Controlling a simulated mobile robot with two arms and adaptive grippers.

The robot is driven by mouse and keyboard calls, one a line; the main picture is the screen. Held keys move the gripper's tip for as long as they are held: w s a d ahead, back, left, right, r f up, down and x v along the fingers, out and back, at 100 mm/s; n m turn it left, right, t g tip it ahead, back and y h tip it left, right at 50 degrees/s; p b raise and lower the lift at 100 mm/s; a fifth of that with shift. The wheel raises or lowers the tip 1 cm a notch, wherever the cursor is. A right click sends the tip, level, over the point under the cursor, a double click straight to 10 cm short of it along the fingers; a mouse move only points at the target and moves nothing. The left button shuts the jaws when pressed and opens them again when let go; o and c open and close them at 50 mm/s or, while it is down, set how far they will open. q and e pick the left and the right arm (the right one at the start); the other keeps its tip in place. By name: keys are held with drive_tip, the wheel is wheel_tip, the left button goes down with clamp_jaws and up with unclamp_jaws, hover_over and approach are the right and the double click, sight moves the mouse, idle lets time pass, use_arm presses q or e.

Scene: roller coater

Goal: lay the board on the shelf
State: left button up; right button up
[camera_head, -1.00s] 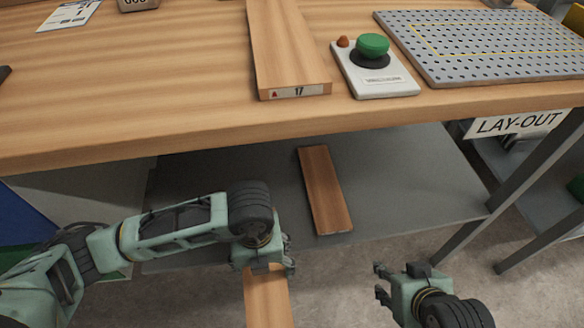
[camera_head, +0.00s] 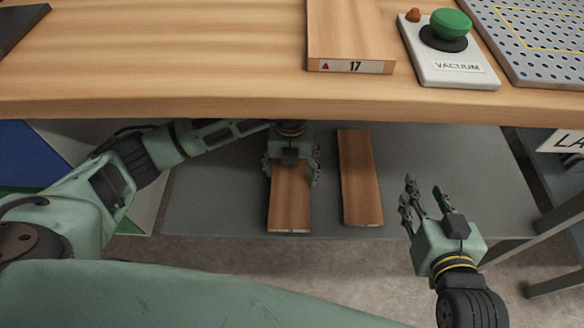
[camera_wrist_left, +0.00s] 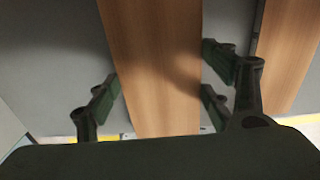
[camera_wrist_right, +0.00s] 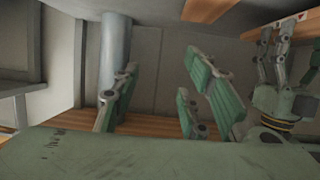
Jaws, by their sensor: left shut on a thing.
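My left gripper (camera_head: 291,172) reaches under the table top, its fingers on either side of a brown wooden board (camera_head: 290,208). It is shut on this board, which also runs between the fingers in the left wrist view (camera_wrist_left: 155,60). The board is over the grey lower shelf (camera_head: 215,205), its near end close to the front edge. I cannot tell whether it rests on the shelf or hangs just above. A second, similar board (camera_head: 360,185) lies on the shelf to its right, with a narrow gap. My right gripper (camera_head: 424,202) is open and empty in front of the shelf.
The table top (camera_head: 180,70) overhangs the shelf and hides its back. On it are a board labelled 17 (camera_head: 350,40), a vacuum switch box (camera_head: 455,65) and a perforated plate (camera_head: 530,45). A table leg (camera_head: 545,235) stands at the right. The shelf is bare left of the held board.

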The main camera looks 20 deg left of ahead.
use_arm(q)
drive_tip(key=w, duration=0.3)
drive_tip(key=shift+a, duration=0.4)
wheel_tip(320, 180, down, 3)
drive_tip(key=shift+f+b, duration=0.15)
drive_tip(key=shift+b, duration=0.7)
use_arm(e)
wheel_tip(320, 180, up, 10)
drive_tip(key=w+a+t+y, duration=0.1)
drive_tip(key=a+t, duration=0.1)
drive_tip(key=t, duration=0.3)
drive_tip(key=shift+w+t+y, duration=0.3)
drive_tip(key=shift+w+y, duration=0.1)
use_arm(q)
drive_tip(key=shift+f, duration=0.2)
use_arm(e)
drive_tip(key=shift+r, duration=0.2)
use_arm(q)
drive_tip(key=o, duration=1.4)
drive_tip(key=shift+o, duration=0.2)
